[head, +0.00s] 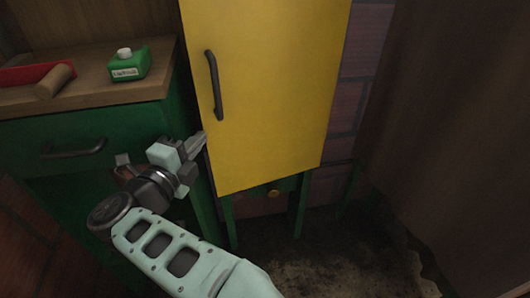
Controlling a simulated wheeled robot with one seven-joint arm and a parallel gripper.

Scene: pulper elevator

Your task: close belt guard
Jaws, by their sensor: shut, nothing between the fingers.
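A yellow panel (270,90) with a dark vertical handle (214,85) near its left edge stands in the middle of the head view; it looks like the belt guard. Its lower edge slopes, and I cannot tell whether it is fully closed. My gripper (203,141) is shut and empty. Its fingertips are at the panel's left edge, below the handle; I cannot tell whether they touch the panel. What lies behind the panel is hidden.
Left is a green cabinet with a wooden top (92,93), carrying a green bottle (130,65), a red tray (30,75) and a wooden roller (56,80). Green legs (302,205) show under the panel. A brown wall (460,130) stands right. Floor below is clear.

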